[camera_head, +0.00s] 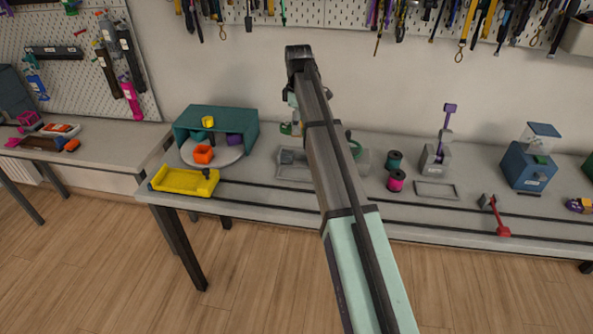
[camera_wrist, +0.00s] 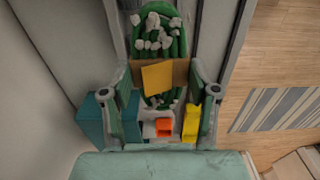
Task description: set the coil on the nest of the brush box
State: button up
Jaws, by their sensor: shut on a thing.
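My gripper (camera_wrist: 160,78) is shut on a green coil (camera_wrist: 178,46) of looped cord in the wrist view. The coil has a brown band around its middle, an orange-yellow label and several pale grey lumps at its far end. In the head view my arm hides most of the gripper; green parts, perhaps of the coil, show on either side of it. I cannot tell for certain which thing is the brush box. A low grey frame (camera_head: 292,178) on the bench, partly behind my arm, may be it; its nest cannot be made out.
Left on the bench (camera_head: 250,195) are a teal open box (camera_head: 235,120), a round plate with an orange block (camera_head: 203,154), and a yellow tray (camera_head: 184,181). Right are two spools (camera_head: 395,170), an empty frame (camera_head: 437,190), a blue machine (camera_head: 527,166) and a red-handled lever (camera_head: 502,230).

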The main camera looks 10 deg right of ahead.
notch_tip(320, 180, down, 18)
jog(key=p, duration=0.3)
jog(key=shift+f, duration=0.2)
jog(key=shift+f, duration=0.1)
jog(key=o, duration=1.3)
jog(key=shift+c, duration=0.2)
notch_tip(320, 180, up, 12)
jog(key=b, duration=0.2)
jog(key=shift+b, duration=0.3)
